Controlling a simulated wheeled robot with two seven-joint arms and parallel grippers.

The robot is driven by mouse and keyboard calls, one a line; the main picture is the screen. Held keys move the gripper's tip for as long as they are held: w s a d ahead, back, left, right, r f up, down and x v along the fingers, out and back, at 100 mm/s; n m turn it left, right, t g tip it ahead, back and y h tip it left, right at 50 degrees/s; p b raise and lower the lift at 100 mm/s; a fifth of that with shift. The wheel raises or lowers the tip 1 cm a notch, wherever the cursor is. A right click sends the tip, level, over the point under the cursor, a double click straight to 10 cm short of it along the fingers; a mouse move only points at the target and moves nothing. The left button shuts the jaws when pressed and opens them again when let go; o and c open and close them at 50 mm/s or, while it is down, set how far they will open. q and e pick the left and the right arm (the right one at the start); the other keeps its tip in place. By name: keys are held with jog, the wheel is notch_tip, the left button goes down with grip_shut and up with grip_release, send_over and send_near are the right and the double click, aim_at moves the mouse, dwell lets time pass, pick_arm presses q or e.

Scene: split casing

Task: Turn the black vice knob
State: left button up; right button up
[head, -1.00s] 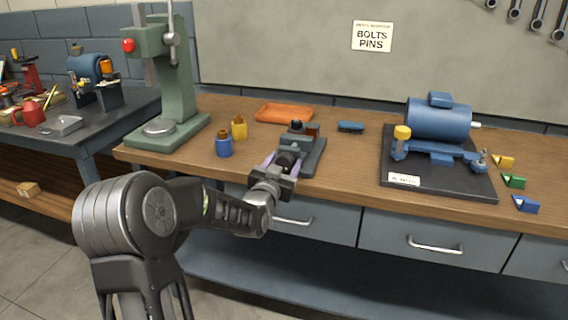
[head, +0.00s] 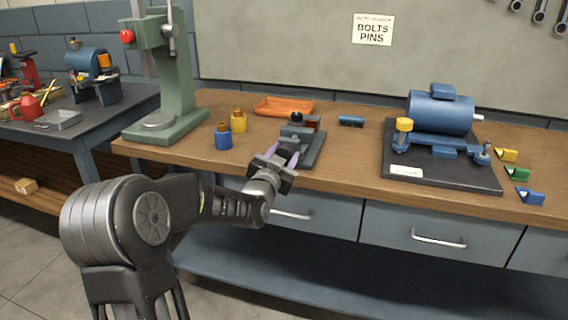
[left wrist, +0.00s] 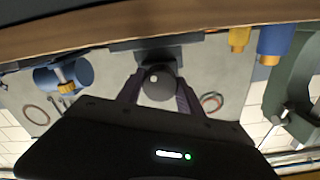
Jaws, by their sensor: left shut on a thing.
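The small grey vice (head: 311,146) stands near the front edge of the wooden bench in the head view. My left gripper (head: 281,154) reaches it from the front. In the left wrist view the round dark vice knob (left wrist: 159,83) sits between the two fingers of my left gripper (left wrist: 160,92), one on each side. The gripper is shut on this knob. In the head view the fingers and palm mostly hide the knob. My right gripper is not in view.
A blue bottle (head: 223,140) and a yellow one (head: 239,124) stand left of the vice, with a green press (head: 178,95) beyond. An orange tray (head: 284,106) lies behind. A blue motor (head: 440,113) on a black base is to the right.

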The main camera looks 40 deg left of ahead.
pick_arm(q)
jog(key=shift+f+m+b, duration=0.25)
jog(key=shift+m+b, duration=0.2)
jog(key=shift+m, duration=0.05)
jog(key=shift+r+m, duration=0.15)
jog(key=shift+m, duration=0.15)
jog(key=shift+r, duration=0.1)
jog(key=o, duration=1.4)
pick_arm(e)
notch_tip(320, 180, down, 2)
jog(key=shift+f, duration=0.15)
pick_arm(q)
jog(key=v, duration=0.7)
jog(key=shift+s+d, duration=0.15)
jog(key=shift+s, duration=0.2)
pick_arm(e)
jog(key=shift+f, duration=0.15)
